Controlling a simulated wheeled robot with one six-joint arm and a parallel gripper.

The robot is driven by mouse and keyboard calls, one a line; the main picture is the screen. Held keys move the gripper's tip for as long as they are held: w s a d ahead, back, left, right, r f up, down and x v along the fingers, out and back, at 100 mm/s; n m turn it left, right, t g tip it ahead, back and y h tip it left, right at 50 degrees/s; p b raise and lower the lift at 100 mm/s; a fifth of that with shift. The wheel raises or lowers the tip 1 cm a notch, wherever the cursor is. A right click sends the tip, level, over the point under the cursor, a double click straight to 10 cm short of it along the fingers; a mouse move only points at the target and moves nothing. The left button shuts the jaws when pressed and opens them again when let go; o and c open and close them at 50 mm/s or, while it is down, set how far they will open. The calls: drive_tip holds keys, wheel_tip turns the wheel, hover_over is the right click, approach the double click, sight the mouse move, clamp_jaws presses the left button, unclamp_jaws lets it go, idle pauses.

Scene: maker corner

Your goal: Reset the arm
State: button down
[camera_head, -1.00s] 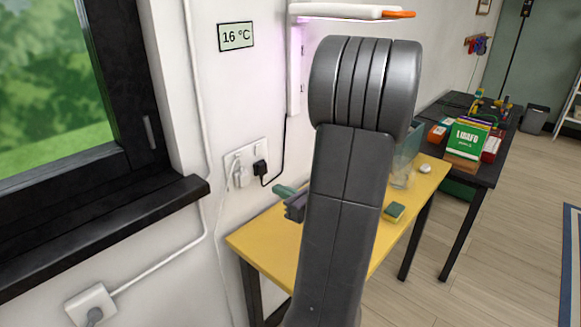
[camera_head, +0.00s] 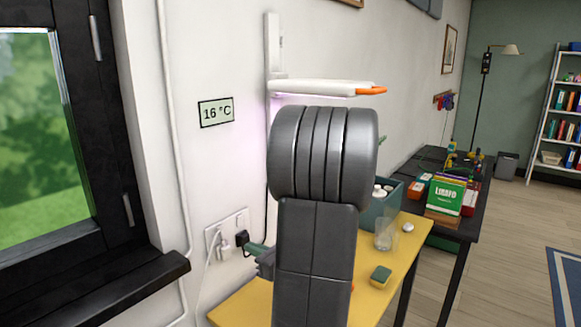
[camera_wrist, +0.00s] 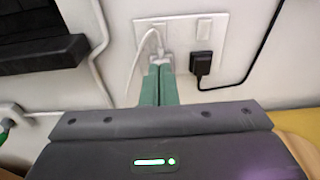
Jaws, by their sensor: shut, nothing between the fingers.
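My arm rises in the middle of the head view, over the yellow table (camera_head: 240,303). My gripper (camera_wrist: 160,70) shows in the wrist view as two green fingers pressed together with nothing between them. In that view the fingertips lie in front of the lower part of a white wall socket plate (camera_wrist: 180,38); I cannot tell how far apart they are. In the head view part of the gripper (camera_head: 256,249) shows to the left of my arm, near the wall, and the rest is hidden behind the arm.
A black plug (camera_wrist: 201,64) and a white plug sit in the socket plate, with cables hanging. A sponge (camera_head: 381,275), a glass (camera_head: 385,236) and a teal bin (camera_head: 384,208) stand on the yellow table. A white lamp (camera_head: 325,88) juts from the wall above. The window sill (camera_head: 130,290) is at left.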

drive_tip(key=shift+s+d, duration=0.35)
drive_tip(key=shift+d, duration=0.1)
drive_tip(key=shift+w+a, duration=0.1)
